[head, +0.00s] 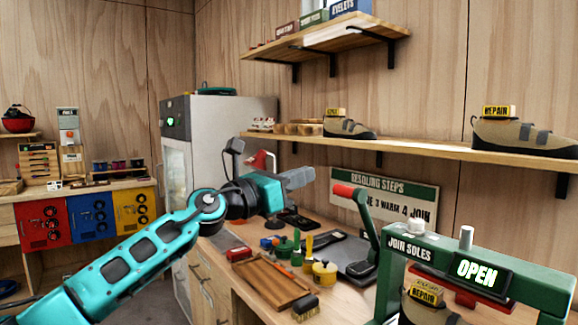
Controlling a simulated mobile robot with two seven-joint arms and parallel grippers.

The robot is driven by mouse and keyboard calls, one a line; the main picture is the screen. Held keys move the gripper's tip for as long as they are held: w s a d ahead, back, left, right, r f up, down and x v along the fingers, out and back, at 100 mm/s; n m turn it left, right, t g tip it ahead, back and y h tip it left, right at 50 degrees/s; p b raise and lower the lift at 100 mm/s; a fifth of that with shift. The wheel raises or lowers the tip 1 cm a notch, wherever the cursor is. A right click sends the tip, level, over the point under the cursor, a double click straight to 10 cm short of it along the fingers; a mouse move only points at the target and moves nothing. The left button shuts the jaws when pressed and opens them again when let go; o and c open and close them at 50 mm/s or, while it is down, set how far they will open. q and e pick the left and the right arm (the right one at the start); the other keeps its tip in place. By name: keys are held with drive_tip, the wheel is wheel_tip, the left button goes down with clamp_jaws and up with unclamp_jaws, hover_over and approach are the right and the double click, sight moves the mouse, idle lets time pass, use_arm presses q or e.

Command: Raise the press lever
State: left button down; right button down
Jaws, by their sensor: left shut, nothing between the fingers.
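The green press (440,248) stands at the right, labelled "JOIN SOLES", with a lit "OPEN" sign (481,273). A green lever with a red grip (344,190) rises at the press's left side and leans up to the left. Its lower end is partly hidden. A shoe with a yellow "REPAIR" tag (426,292) sits under the press frame, partly cut off. My left gripper (303,177) is shut and empty, in the air left of the red grip and apart from it. My right gripper is not in view.
The workbench holds a wooden tray (270,284), a brush (305,307), small jars and tools. A shelf (440,151) with tagged shoes runs along the wall above. A "RESOLING STEPS" board (385,192) stands behind the lever. Open air lies between my gripper and the grip.

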use_arm(q)
drive_tip(key=shift+s+a+r, duration=0.8)
drive_tip(key=shift+a+r, duration=0.05)
drive_tip(key=shift+a, duration=0.2)
drive_tip(key=s+a+f+n+t+y, duration=0.2)
drive_tip(key=s+f+n+y, duration=0.1)
drive_tip(key=f+n, duration=0.75)
drive_tip(key=s+a+f+n+t+y, duration=0.1)
drive_tip(key=s+a+f+n+y, duration=0.2)
drive_tip(key=f+n, duration=0.7)
drive_tip(key=s+a+f+n+t+y, duration=0.2)
drive_tip(key=s+f+n, duration=0.2)
drive_tip(key=f+n, duration=0.65)
drive_tip(key=s+a+f+n+g+y, duration=0.3)
drive_tip(key=s+a+f+n, duration=0.2)
drive_tip(key=s+f, duration=0.6)
drive_tip(key=s+a+f+n+g+y, duration=0.3)
drive_tip(key=s+a+f+n, duration=0.3)
drive_tip(key=s+f, duration=0.5)
drive_tip(key=shift+s+a+n, duration=0.2)
drive_tip(key=shift+s+n, duration=0.5)
drive_tip(key=shift+n, duration=0.4)
